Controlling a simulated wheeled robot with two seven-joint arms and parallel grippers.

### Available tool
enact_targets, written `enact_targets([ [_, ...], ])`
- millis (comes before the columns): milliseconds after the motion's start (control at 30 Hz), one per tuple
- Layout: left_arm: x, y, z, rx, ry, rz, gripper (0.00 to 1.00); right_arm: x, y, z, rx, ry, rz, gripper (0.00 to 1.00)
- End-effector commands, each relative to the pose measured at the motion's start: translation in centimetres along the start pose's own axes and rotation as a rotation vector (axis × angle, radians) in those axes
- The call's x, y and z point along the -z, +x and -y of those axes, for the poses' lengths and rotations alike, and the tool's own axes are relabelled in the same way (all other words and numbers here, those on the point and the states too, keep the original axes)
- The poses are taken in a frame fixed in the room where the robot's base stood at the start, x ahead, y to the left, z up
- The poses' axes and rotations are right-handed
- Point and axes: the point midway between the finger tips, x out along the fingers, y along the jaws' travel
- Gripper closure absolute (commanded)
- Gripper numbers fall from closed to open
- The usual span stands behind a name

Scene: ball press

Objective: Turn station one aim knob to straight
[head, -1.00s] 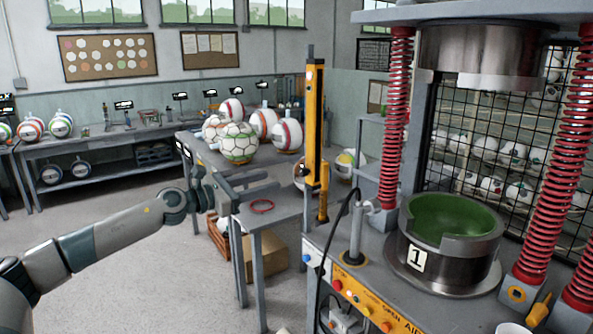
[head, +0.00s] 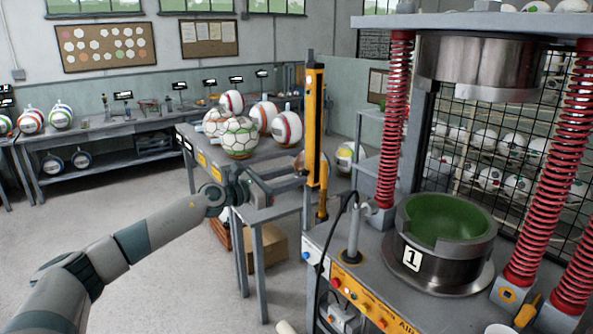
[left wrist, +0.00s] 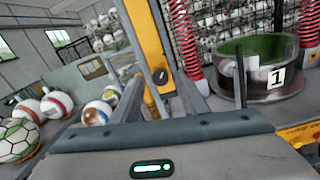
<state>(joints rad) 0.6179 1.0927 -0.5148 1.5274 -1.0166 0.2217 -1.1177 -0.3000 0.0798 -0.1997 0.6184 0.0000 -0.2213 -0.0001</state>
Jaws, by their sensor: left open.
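A small round black knob (left wrist: 160,76) sits on the face of a yellow post (left wrist: 144,42) in the left wrist view. A pale line may mark it; its setting and any label are too small to read. The yellow post also shows in the head view (head: 314,115), with the knob not visible there. My left gripper (head: 300,180) is open and empty, its fingers pointing at the post. In the left wrist view the fingers frame the knob on both sides, apart from it. My right gripper is not in view.
The press cup marked 1 (head: 450,250) stands right of the post, between red springs (head: 392,120). A control panel (head: 365,295) with several buttons and a black cable (head: 322,265) lie in front. Balls (head: 240,138) rest on a bench behind my left gripper.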

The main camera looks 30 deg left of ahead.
Motion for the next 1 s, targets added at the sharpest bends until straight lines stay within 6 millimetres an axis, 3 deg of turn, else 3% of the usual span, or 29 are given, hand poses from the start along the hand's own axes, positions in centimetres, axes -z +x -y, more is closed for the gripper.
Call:
enact_targets([
  [200,0.0,1.8,0.0,0.001,0.0,-0.001,0.6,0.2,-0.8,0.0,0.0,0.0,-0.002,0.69],
  [567,0.1,2.1,0.1,0.001,0.001,-0.001,0.6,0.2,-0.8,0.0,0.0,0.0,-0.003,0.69],
  [767,0.1,2.1,0.1,0.001,0.001,-0.001,1.0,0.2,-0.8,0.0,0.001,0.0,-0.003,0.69],
  [1000,0.1,2.1,0.1,0.001,-0.008,-0.001,1.0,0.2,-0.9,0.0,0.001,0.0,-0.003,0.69],
])
